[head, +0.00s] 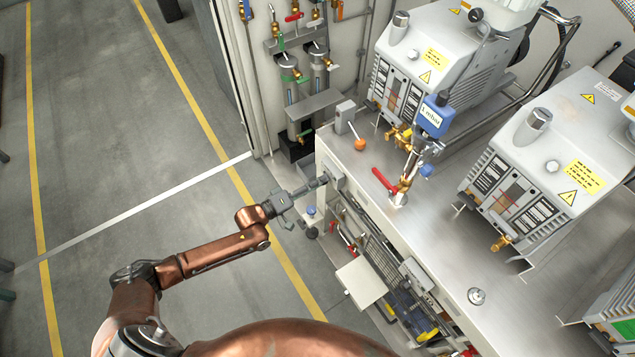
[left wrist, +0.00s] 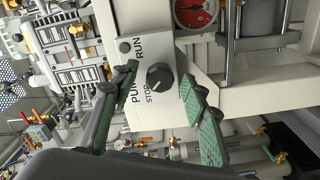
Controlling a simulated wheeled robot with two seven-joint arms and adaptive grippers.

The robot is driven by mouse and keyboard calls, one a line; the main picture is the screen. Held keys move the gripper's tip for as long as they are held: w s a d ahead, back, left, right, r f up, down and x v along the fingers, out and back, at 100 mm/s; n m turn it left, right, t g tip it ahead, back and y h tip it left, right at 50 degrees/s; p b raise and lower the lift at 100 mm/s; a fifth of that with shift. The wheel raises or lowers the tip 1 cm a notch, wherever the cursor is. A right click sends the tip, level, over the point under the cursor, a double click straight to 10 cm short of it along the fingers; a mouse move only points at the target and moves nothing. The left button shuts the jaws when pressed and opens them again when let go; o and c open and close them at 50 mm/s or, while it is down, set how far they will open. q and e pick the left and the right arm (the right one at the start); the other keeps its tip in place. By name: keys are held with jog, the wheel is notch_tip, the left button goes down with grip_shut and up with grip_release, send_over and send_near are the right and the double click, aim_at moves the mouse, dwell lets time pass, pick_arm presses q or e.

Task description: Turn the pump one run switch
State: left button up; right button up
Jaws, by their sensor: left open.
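The pump run switch is a black rotary knob (left wrist: 159,77) on a pale plate (left wrist: 139,48) lettered RUN, STOP and PUMP; the rest of the lettering is hidden behind a finger. In the left wrist view the plate appears turned sideways. My left gripper (left wrist: 160,80) is open, with one green-padded finger on each side of the knob; I cannot tell whether either touches it. In the head view my left gripper (head: 314,186) reaches the small grey switch box (head: 335,171) at the bench's left edge, and the knob is hidden there. My right gripper is not in view.
A red-faced gauge (left wrist: 196,12) is close beside the switch plate. Two grey vacuum pumps (head: 468,62) and (head: 565,150) stand on the steel bench (head: 440,240). A red-handled valve (head: 385,181) rises near the edge. Open floor (head: 150,130) lies left.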

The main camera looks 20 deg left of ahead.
pick_arm(q)
jog(key=shift+s+a, duration=0.1)
jog(key=shift+s, duration=0.05)
jog(key=shift+v, duration=0.8)
jog(key=p+v, duration=0.1)
jog(key=v, duration=0.5)
jog(key=shift+p, duration=0.3)
dwell(0.6)
